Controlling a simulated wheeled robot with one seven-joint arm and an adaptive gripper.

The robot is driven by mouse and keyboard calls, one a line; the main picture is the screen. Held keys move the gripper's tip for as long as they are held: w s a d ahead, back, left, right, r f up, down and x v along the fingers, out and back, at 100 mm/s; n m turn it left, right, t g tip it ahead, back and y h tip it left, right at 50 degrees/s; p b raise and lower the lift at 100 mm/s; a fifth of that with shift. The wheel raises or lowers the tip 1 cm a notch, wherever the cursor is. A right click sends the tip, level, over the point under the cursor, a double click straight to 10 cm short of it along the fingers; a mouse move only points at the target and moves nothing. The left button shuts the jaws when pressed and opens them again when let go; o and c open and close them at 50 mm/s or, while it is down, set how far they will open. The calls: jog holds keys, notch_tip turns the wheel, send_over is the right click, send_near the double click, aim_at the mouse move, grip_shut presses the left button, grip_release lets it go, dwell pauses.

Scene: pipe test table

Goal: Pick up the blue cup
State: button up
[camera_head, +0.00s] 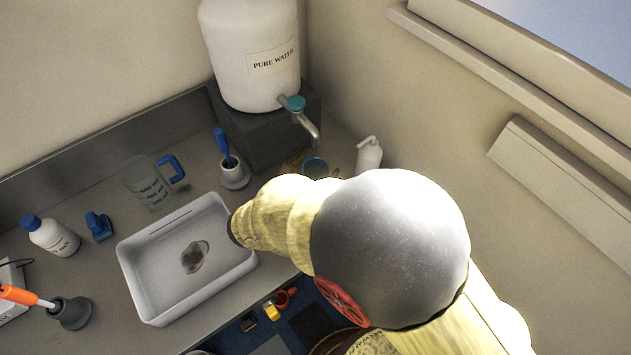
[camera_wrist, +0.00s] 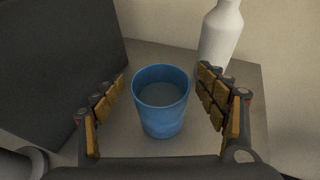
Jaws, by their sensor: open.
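The blue cup (camera_wrist: 161,120) stands upright on the grey counter in the wrist view, its open rim facing up. My gripper (camera_wrist: 161,76) is open, with one padded finger to the left of the cup and one to the right. Gaps show between the cup and both fingers. In the head view the blue cup (camera_head: 316,164) shows only in part beneath the water tap, behind my arm. My arm hides most of my gripper there.
The white water tank (camera_head: 253,60) stands on a dark block (camera_head: 262,140) left of the cup. A white bottle (camera_wrist: 222,42) stands close behind it, to the right. A white tray (camera_head: 150,275), glass jug (camera_head: 148,183) and brush holder (camera_head: 235,176) are further left.

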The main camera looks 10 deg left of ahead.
jog(key=shift+w+f, duration=0.1)
jog(key=shift+w, duration=0.15)
jog(key=shift+c, duration=0.8)
grip_shut()
